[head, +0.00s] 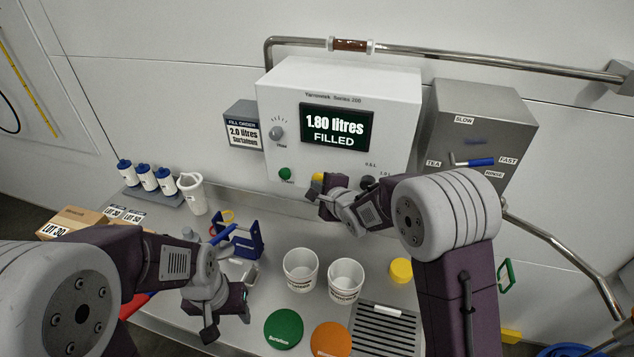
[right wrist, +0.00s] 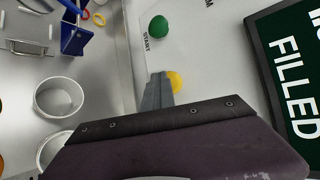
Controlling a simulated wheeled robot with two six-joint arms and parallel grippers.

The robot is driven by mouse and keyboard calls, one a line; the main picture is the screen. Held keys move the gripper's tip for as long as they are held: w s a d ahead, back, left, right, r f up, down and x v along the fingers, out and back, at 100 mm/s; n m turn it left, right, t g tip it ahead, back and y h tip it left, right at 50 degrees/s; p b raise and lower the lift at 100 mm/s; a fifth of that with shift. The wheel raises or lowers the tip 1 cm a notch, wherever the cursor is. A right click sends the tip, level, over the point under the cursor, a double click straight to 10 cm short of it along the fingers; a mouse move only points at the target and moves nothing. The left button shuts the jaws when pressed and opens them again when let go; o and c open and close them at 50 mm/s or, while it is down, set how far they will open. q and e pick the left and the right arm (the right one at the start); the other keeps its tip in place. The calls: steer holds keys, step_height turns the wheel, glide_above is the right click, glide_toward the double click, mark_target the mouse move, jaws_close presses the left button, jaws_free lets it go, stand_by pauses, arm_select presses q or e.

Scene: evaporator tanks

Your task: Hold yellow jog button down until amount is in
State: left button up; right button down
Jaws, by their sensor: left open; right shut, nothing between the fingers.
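The yellow jog button (head: 318,177) is on the lower front of the white filler box (head: 275,95), right of the green start button (head: 285,173). The box's screen (head: 337,127) reads 1.80 litres FILLED. The fill order sign (head: 243,128) reads 2.0 litres. My right gripper (head: 325,196) is shut and empty, its tips at the yellow button. In the right wrist view the shut fingers (right wrist: 158,88) overlap the side of the yellow button (right wrist: 177,82); I cannot tell whether they press it. My left gripper (head: 227,319) is open and empty above the counter, away from the box.
Two white cups (head: 301,268) stand on the counter below the box, near a green lid (head: 284,328) and an orange lid (head: 331,339). A blue stand (head: 240,238) is to their left. A grey box with a blue-handled lever (head: 474,162) is at right.

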steer(key=shift+s, duration=0.1)
stand_by(0.4)
steer(key=shift+s+a+b, duration=0.3)
steer(key=shift+s+b, duration=0.05)
steer(key=shift+s, duration=0.45)
steer(key=s, duration=0.1)
steer(key=s+a+b, duration=0.1)
steer(key=s, duration=0.2)
steer(key=shift+s+a+b, duration=0.25)
steer(key=shift+s+b, duration=0.1)
steer(key=shift+s, duration=0.05)
